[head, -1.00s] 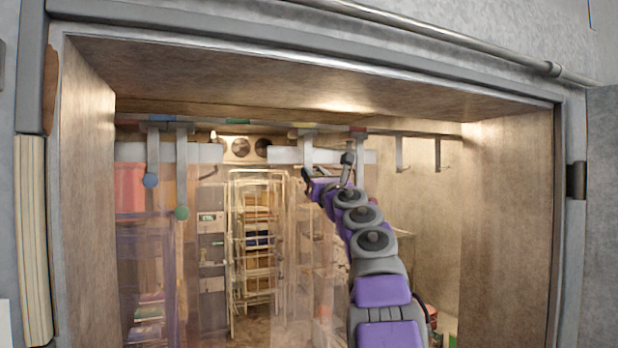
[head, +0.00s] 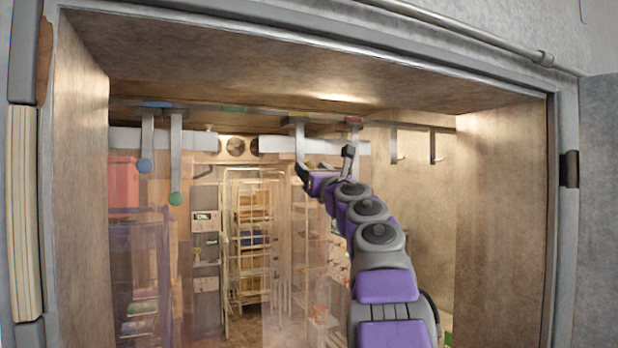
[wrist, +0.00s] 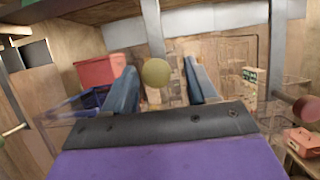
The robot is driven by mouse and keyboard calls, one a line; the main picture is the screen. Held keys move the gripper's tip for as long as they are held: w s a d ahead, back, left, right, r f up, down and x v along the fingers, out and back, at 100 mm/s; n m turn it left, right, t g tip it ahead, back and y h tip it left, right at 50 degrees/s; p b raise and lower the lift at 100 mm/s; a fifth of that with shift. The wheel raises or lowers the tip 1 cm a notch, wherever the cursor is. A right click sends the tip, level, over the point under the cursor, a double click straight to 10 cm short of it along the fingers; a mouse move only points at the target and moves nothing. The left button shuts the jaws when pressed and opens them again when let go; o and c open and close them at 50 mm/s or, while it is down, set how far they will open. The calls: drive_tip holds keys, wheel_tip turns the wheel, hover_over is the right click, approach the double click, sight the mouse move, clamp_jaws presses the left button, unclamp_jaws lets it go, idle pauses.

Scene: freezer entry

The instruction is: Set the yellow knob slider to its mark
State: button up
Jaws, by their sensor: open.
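The yellow knob (wrist: 155,73) hangs at the lower end of a grey flat strip in the wrist view. In the head view the strip (head: 299,142) hangs from the overhead rail (head: 266,114), close under the yellow mark (head: 298,113); its knob is hidden there behind my gripper. My gripper (wrist: 161,68) is open, with one blue-grey finger on each side of the knob as seen by the wrist camera. Neither finger clearly touches the knob, and I cannot tell its depth between them. In the head view my gripper (head: 326,165) is just below the rail.
A blue knob (head: 145,165) and a green knob (head: 176,199) hang on strips at the left. A red knob (wrist: 305,109) hangs at the right in the wrist view. The rail carries blue, green and red marks (head: 353,119). Wooden door jambs (head: 503,205) flank the opening.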

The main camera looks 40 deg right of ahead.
drive_tip(key=a+b+v, duration=0.1)
drive_tip(key=b+v, duration=0.5)
drive_tip(key=v, duration=0.7)
drive_tip(key=shift+a+b, duration=0.25)
drive_tip(key=shift+b, duration=0.15)
drive_tip(key=shift+d+f, duration=0.1)
